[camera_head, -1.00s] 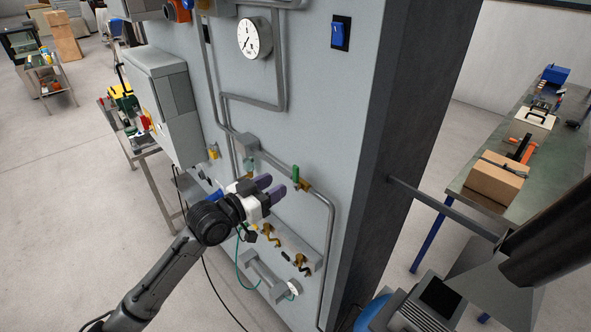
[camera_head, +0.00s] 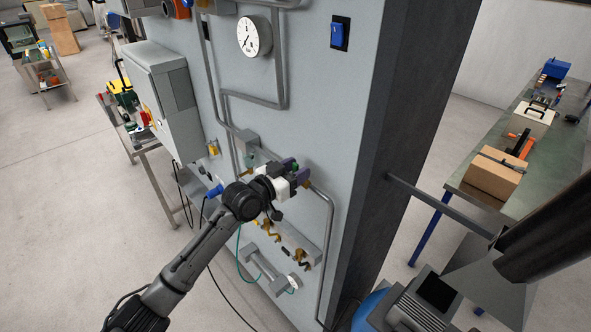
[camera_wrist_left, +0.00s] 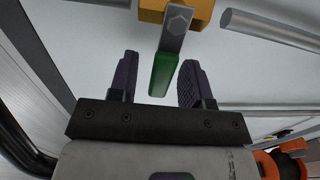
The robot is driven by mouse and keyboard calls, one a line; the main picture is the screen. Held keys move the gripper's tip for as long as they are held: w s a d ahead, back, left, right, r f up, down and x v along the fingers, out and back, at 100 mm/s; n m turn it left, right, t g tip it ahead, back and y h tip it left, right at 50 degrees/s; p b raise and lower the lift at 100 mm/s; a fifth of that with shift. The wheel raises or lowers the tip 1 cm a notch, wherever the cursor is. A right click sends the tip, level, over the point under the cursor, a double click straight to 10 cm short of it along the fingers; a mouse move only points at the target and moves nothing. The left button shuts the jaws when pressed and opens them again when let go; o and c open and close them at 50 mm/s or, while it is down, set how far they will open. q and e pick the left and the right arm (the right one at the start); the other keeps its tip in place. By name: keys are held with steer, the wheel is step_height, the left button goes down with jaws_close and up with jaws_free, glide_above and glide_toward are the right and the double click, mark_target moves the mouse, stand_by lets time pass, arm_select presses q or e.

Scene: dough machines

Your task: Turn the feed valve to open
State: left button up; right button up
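The feed valve appears to be the green-handled lever on the pipe of the grey panel. In the left wrist view its green handle (camera_wrist_left: 164,73) hangs from a grey bolted arm on a brass body (camera_wrist_left: 205,12). My left gripper (camera_wrist_left: 158,80) is open, with one purple finger on each side of the handle and a visible gap to each. My right gripper is not in view.
A grey pipe (camera_head: 328,220) runs from the valve down the panel. Brass taps (camera_head: 301,257) sit below my left gripper. A pressure gauge (camera_head: 253,37) and a blue switch (camera_head: 337,35) are higher up. A grey box (camera_head: 165,100) juts out at left.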

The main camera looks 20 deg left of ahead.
arm_select(q)
steer(key=c, duration=0.7)
jaws_close()
